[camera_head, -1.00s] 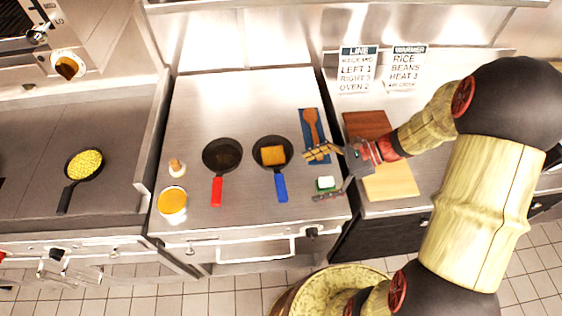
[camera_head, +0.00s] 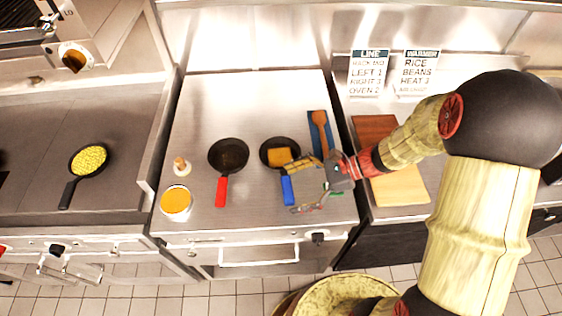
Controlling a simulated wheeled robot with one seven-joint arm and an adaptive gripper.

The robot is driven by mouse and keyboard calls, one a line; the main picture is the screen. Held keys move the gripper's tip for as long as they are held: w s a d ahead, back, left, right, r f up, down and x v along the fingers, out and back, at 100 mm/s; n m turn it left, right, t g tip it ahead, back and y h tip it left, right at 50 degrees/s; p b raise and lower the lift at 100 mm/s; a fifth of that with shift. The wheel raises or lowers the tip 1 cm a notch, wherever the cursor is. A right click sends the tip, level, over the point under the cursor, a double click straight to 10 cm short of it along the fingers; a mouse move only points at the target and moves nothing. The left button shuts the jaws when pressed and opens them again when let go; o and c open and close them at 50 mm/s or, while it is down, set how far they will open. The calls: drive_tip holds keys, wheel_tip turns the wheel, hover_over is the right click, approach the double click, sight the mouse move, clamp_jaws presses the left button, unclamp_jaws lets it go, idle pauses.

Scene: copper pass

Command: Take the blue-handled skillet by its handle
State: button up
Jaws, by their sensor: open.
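The blue-handled skillet (camera_head: 268,151) sits on the steel counter with a square orange-brown item (camera_head: 280,156) in it. Its blue handle (camera_head: 287,190) points toward the counter's front edge. My gripper (camera_head: 289,187) is open and comes in from the right, with its fingers close to the handle. One finger lies near the pan end of the handle and the other near its lower end. I cannot tell whether they touch it. The fingers and gripper body hide part of the skillet's right side and most of the small green-and-white item near the front edge.
A red-handled skillet (camera_head: 229,156) stands just left. A tub of orange food (camera_head: 176,203) and a small shaker (camera_head: 181,166) are further left. A wooden spoon (camera_head: 320,122) lies on a blue cloth behind my gripper. Cutting boards (camera_head: 399,186) lie right. The counter's back is clear.

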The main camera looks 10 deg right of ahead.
drive_tip(key=shift+c, duration=0.8)
drive_tip(key=c, duration=2)
drive_tip(key=shift+r, duration=0.1)
drive_tip(key=shift+c, duration=0.2)
